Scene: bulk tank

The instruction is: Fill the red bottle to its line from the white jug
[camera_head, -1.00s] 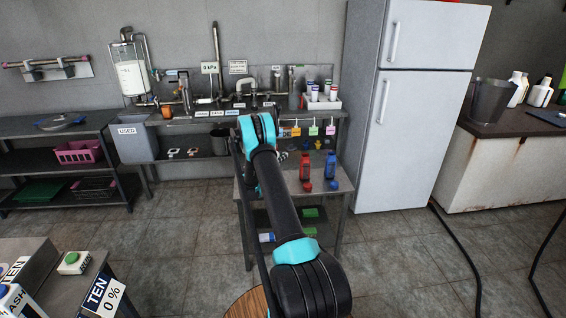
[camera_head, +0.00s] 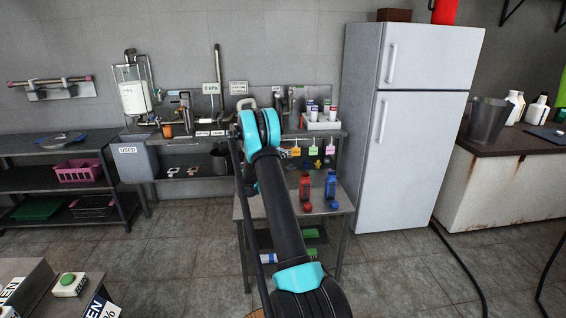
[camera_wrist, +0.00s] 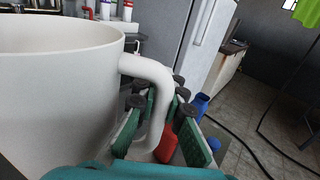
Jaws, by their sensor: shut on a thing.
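The white jug (camera_wrist: 60,90) fills the left of the wrist view, its rim toward the camera and its inside not visible. My gripper (camera_wrist: 158,112) is shut on the jug's handle (camera_wrist: 150,72). The red bottle (camera_head: 305,187) stands upright on the small metal table (camera_head: 343,205), with a red cap (camera_head: 307,208) in front of it. The red bottle (camera_wrist: 167,146) also shows low in the wrist view, beyond the handle and partly hidden by the fingers. Its fill line is too small to make out. In the head view my arm hides the gripper and most or all of the jug.
A blue bottle (camera_head: 330,185) stands just right of the red one, with a blue cap (camera_head: 335,206) in front. Coloured tags (camera_head: 313,151) hang behind them. A tall fridge (camera_head: 410,150) stands right of the table. A white tray of bottles (camera_head: 322,124) sits on the back counter.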

